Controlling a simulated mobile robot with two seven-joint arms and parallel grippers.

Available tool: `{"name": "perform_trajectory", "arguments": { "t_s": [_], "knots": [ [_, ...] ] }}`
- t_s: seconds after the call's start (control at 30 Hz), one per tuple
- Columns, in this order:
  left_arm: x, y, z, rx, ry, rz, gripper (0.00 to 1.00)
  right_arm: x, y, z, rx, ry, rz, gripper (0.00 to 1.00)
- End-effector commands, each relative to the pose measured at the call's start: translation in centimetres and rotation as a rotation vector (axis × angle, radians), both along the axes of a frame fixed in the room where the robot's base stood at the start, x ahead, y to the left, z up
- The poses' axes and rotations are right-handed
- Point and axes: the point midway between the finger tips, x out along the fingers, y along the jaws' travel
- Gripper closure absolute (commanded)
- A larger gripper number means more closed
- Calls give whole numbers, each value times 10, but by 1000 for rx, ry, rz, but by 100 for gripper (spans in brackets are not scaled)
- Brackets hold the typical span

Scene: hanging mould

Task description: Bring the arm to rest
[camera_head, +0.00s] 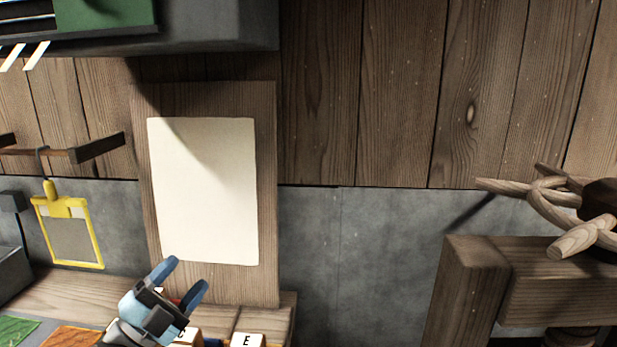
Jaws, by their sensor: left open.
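My left gripper (181,279) shows at the lower left, with two blue fingertips apart and pointing up and right. It is open, and nothing shows between its fingers. It is in front of the lower part of a wooden board with a blank cream sheet (204,190). A yellow-framed mould (68,232) hangs by a hook from a dark wooden rail (98,147) to the left of the board, apart from the gripper. My right gripper is not in view.
Lettered blocks (247,340) stand on the bench below the board, partly hidden by my gripper. Green (17,330) and orange (72,337) patches lie at lower left. A wooden frame with a spoked handle (549,205) stands at right. A grey shelf (200,30) overhangs the upper left.

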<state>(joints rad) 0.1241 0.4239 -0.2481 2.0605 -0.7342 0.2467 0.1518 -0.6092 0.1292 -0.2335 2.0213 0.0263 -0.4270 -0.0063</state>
Motion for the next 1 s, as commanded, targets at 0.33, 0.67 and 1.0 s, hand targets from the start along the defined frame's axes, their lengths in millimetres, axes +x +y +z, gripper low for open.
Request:
{"name": "perform_trajectory", "arguments": {
  "t_s": [0.33, 0.67, 1.0],
  "knots": [
    [-80, 8, -248, -468, 862, 225, 40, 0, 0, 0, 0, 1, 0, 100],
    [-209, -16, -384, -675, 1438, 359, 40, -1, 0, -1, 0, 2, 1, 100],
    [-228, -16, -316, -679, 1486, 373, 40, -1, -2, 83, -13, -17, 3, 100]
  ]
}}
